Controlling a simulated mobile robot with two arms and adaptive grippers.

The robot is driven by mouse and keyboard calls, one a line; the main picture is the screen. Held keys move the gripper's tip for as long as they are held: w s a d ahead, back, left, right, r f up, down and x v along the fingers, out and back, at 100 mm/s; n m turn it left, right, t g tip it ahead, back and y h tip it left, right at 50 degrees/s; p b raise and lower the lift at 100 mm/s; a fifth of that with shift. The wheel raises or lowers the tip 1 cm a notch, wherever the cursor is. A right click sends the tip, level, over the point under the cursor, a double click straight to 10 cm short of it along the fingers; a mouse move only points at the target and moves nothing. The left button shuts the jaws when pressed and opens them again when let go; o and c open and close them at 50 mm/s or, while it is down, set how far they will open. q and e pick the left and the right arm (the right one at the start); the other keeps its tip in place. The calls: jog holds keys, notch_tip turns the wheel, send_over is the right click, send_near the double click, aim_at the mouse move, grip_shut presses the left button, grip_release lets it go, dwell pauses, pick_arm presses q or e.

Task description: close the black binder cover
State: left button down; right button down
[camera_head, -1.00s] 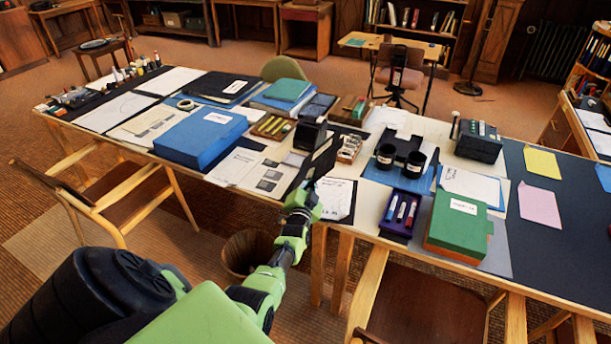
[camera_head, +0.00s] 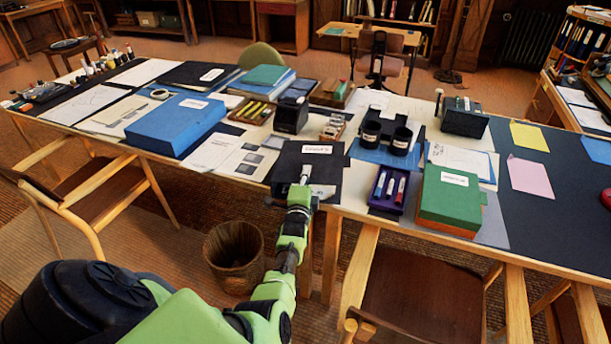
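The black binder (camera_head: 340,168) lies at the table's front edge, in the middle of the head view. Its cover lies down flat over the pages, with a white label (camera_head: 317,149) facing up. No open gap shows under the cover from here. My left gripper (camera_head: 305,174) reaches in from below and is over the front part of the cover, at or very near its surface. Its fingers are small and partly hidden by the wrist, so whether they are open or shut does not show. My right gripper is not in view.
A blue box (camera_head: 170,127) stands left of the binder, with printed sheets (camera_head: 235,156) between. A purple tray of markers (camera_head: 385,200) and a green box (camera_head: 447,195) stand right. Black cups (camera_head: 400,141) stand behind. A chair (camera_head: 420,290) and wicker basket (camera_head: 234,255) are below the edge.

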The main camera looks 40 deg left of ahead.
pick_arm(q)
jog(key=shift+f+m+b, duration=0.35)
jog(key=shift+f+m, duration=0.05)
jog(key=c, duration=2.3)
grip_release()
jog(key=shift+c, duration=0.2)
jog(key=shift+s+d+f, duration=0.15)
jog(key=shift+s+d, duration=0.15)
jog(key=shift+s, duration=0.2)
jog(key=v, duration=0.6)
jog(key=shift+s, duration=0.2)
jog(key=shift+d, duration=0.1)
